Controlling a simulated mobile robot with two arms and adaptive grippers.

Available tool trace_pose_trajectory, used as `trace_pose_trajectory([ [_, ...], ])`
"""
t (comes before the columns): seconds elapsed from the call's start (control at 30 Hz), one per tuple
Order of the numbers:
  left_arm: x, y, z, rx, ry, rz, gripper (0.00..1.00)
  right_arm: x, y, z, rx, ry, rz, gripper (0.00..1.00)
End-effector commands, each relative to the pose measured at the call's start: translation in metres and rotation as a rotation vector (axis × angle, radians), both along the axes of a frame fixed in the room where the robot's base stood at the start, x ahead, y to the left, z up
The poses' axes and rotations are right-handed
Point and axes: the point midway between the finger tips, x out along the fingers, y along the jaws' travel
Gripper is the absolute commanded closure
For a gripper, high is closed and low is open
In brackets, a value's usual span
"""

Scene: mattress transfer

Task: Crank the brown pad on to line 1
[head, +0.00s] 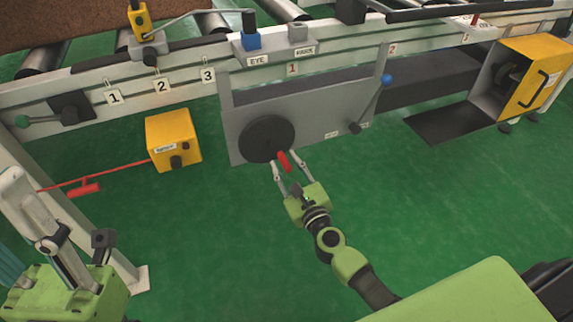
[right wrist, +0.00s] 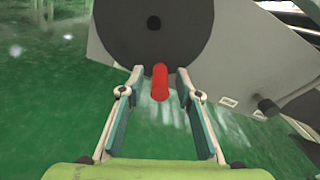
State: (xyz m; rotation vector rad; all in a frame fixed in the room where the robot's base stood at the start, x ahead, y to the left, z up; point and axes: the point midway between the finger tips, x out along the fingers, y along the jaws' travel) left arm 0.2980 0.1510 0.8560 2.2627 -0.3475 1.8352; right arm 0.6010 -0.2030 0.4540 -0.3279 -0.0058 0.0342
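The brown pad (head: 80,22) lies on the rollers at the top left in the head view, only partly visible. Below the rail is a dark round crank disc (head: 266,138) with a red handle (head: 284,161). In the right wrist view the disc (right wrist: 153,30) is at the top and the red handle (right wrist: 160,82) points toward me. My right gripper (head: 286,162) is open, with its fingertips on either side of the handle and gaps showing. My left gripper (head: 60,245) is at the lower left, seen side-on. Plate 1 (head: 114,97) is on the rail, left of plates 2 and 3.
A yellow box (head: 173,140) sits left of the disc, with a red cord and red pull (head: 84,189) beside it. A blue-knobbed lever (head: 372,103) is right of the disc. A green-knobbed lever (head: 40,120) is at the left. A yellow-fronted housing (head: 530,75) stands at right. Green floor is open below.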

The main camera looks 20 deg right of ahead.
Motion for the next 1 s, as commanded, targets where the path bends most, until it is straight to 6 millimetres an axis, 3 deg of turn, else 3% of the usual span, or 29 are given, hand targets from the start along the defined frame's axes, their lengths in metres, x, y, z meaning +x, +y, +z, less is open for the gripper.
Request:
trace_pose_trajectory([
  [0.07,0.0,0.0,0.0,0.001,-0.001,0.0,0.61,0.0,0.0,0.0,0.0,0.0,0.0,0.71],
  [0.17,0.0,0.0,0.001,0.001,-0.001,0.0,0.61,0.0,0.0,0.0,0.0,0.0,0.0,0.97],
  [0.2,0.0,0.0,0.001,0.0,-0.002,0.0,0.61,0.0,0.0,0.0,0.0,0.0,0.0,1.0],
  [0.63,-0.002,0.0,-0.001,0.0,-0.004,-0.001,0.61,-0.001,0.003,-0.003,0.056,0.002,0.0,1.0],
  [1.0,0.001,-0.001,-0.009,0.005,-0.004,-0.001,0.61,-0.002,0.017,-0.01,0.333,0.013,-0.002,1.0],
])
